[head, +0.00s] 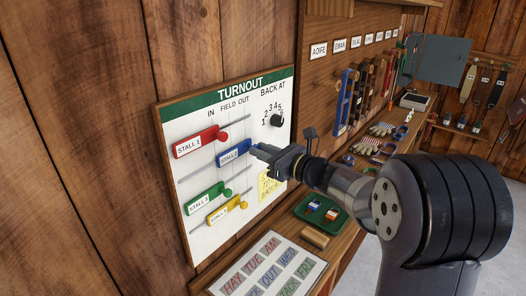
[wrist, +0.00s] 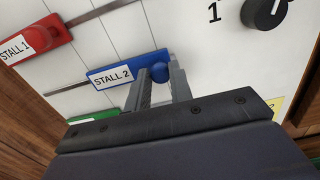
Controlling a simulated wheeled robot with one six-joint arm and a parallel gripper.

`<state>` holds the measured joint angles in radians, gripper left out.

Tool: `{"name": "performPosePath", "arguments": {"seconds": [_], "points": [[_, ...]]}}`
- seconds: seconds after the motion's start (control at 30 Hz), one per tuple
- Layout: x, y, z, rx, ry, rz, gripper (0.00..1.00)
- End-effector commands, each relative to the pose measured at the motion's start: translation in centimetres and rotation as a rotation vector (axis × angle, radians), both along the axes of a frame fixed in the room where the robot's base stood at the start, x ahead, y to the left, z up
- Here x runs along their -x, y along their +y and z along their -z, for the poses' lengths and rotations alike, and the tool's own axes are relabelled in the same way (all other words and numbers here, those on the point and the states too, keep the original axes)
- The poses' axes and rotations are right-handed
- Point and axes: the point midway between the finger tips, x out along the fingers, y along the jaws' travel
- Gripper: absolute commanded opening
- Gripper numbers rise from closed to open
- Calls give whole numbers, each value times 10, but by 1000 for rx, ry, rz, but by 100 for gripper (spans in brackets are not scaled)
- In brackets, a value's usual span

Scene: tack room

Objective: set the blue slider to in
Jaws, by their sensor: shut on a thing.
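The blue slider (head: 232,155), labelled STALL 2, sits on its rail on the white TURNOUT board (head: 270,150). It stands further right than the red slider above it and the green one below. I cannot tell exactly which of the IN, FIELD and OUT columns it is in. My gripper (head: 257,152) reaches the board from the right and is shut on the slider's round blue knob. In the wrist view the blue slider (wrist: 112,75) lies left of the knob, and my gripper (wrist: 161,80) has one finger on each side of the knob.
The red slider (head: 195,142), green slider (head: 203,202) and yellow slider (head: 225,212) are on neighbouring rails. A black dial (head: 277,120) is at the board's upper right, a yellow note (head: 269,186) below my gripper. A green tray (head: 318,224) is on the shelf below.

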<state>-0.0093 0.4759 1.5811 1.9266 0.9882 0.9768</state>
Motion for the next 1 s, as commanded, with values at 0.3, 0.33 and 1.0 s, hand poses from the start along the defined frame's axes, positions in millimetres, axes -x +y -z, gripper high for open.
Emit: {"name": "performPosePath", "arguments": {"seconds": [0.3,0.33,1.0], "points": [[0,0,0,0,0,0,0],[1,1,0,0,0,0,0],[87,69,1,0,-3,-3,0]]}}
